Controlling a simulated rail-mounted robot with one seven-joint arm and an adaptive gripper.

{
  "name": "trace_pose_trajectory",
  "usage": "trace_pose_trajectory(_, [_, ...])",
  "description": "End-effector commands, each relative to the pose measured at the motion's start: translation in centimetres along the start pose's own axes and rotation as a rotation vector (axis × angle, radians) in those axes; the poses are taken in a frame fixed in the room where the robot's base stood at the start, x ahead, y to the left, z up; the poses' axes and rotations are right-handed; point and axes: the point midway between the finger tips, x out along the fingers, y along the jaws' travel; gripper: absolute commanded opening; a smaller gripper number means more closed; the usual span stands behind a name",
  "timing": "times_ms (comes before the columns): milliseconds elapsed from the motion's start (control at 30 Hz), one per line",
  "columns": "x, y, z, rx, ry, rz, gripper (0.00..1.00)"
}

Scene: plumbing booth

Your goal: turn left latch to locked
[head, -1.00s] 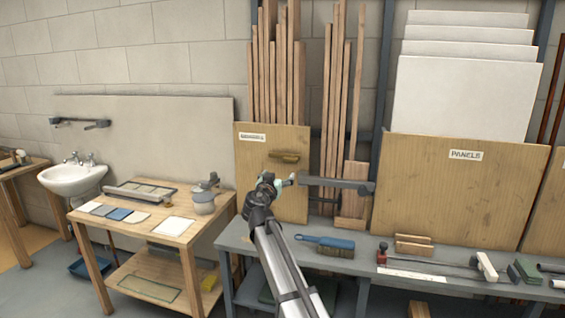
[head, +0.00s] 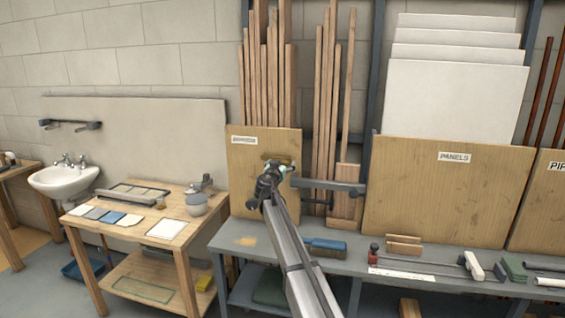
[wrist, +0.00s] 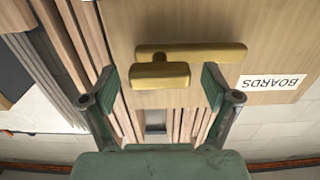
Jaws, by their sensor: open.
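A brass latch (head: 272,156) is on the wooden panel labelled as boards (head: 240,170). In the head view my gripper (head: 276,172) covers much of it. In the wrist view, which is upside down, the latch shows as a long horizontal brass bar (wrist: 215,53) with a shorter brass block (wrist: 160,76) in front. My gripper (wrist: 160,82) is open, with one green-padded finger on each side of the short block. There are gaps between block and fingers, and no contact shows. The long bar extends past the right finger. I cannot tell the exact depth.
A grey horizontal bar (head: 330,186) stands just right of my gripper. The grey bench (head: 255,240) below holds a blue brush (head: 325,247) and clamps. Timber strips (head: 325,110) stand behind. A wooden table (head: 135,232) and a sink (head: 65,182) are at left.

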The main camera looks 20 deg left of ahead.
Motion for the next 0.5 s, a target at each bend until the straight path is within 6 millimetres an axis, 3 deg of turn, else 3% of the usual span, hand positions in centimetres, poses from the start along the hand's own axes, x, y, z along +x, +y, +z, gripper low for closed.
trace_pose_trajectory(133, [0.98, -0.01, -0.02, 0.000, 0.000, 0.000, 0.88])
trace_pose_trajectory(433, [1.10, 0.05, 0.06, 0.000, 0.000, 0.000, 0.88])
trace_pose_trajectory(467, [1.10, 0.04, 0.06, 0.000, 0.000, 0.000, 0.84])
trace_pose_trajectory(500, [1.09, 0.05, 0.06, 0.000, 0.000, 0.000, 0.70])
